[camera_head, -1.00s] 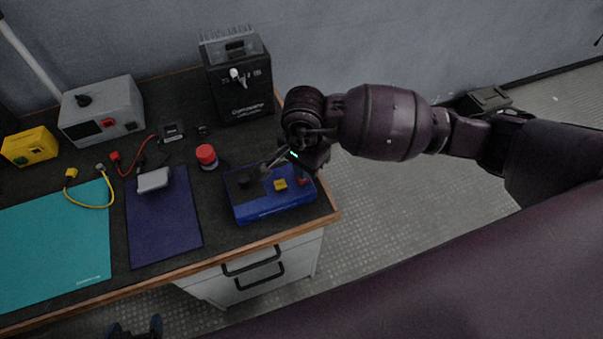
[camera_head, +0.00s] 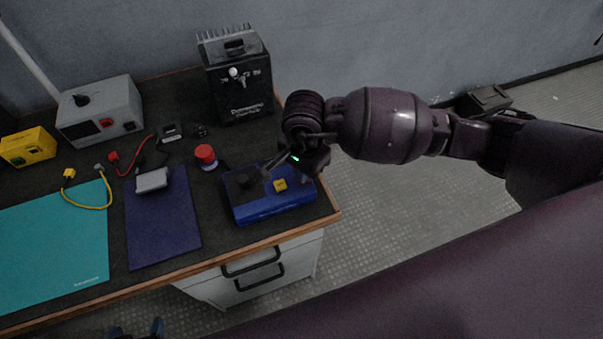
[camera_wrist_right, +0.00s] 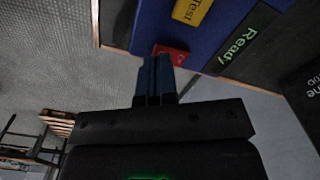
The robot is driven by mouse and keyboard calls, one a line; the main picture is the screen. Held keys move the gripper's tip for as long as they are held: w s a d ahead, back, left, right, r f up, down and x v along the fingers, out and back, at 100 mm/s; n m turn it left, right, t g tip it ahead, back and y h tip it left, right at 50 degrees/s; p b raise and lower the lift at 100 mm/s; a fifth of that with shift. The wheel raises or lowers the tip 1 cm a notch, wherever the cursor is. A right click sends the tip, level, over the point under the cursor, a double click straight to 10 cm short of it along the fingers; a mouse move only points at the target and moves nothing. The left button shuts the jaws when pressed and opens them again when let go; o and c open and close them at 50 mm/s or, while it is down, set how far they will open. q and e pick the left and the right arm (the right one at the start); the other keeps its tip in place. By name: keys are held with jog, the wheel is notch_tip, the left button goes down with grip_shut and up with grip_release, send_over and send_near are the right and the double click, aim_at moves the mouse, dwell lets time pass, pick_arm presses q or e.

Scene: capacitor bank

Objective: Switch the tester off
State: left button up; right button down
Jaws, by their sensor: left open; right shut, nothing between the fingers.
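The tester is a blue box (camera_head: 262,209) at the right end of the bench, with a black knob (camera_head: 243,181) and a yellow button (camera_head: 280,185). In the right wrist view the yellow button (camera_wrist_right: 190,10) reads "Test" and a dark display (camera_wrist_right: 237,50) shows "Ready" in green. A red switch (camera_wrist_right: 172,49) sits at the tester's corner. My right gripper (camera_wrist_right: 157,60) is shut and empty, its fingertips at the red switch; I cannot tell if they touch. In the head view the right gripper (camera_head: 311,171) covers that switch. My left gripper (camera_head: 137,333) is open at the bottom edge, mostly out of view.
A tall black unit (camera_head: 238,85) stands behind the tester. A red round button (camera_head: 206,155) and a blue mat (camera_head: 164,225) with a grey device (camera_head: 152,181) lie left of it. A grey supply (camera_head: 100,112) and yellow box (camera_head: 27,147) stand further left.

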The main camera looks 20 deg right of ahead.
pick_arm(q)
jog(key=shift+s+f+b, duration=0.3)
jog(key=shift+f+b, duration=0.05)
jog(key=shift+f, duration=0.25)
pick_arm(e)
jog(key=shift+f, duration=0.8)
jog(key=shift+r+p, duration=0.4)
jog(key=shift+r, duration=0.35)
jog(key=shift+r+p, duration=1.35)
jog(key=shift+r, duration=1.5)
pick_arm(q)
jog(key=shift+t, duration=0.3)
jog(key=r, duration=0.2)
jog(key=w+r, duration=0.2)
jog(key=r, duration=0.1)
jog(key=shift+a+r, duration=0.1)
jog(key=shift+r, duration=0.2)
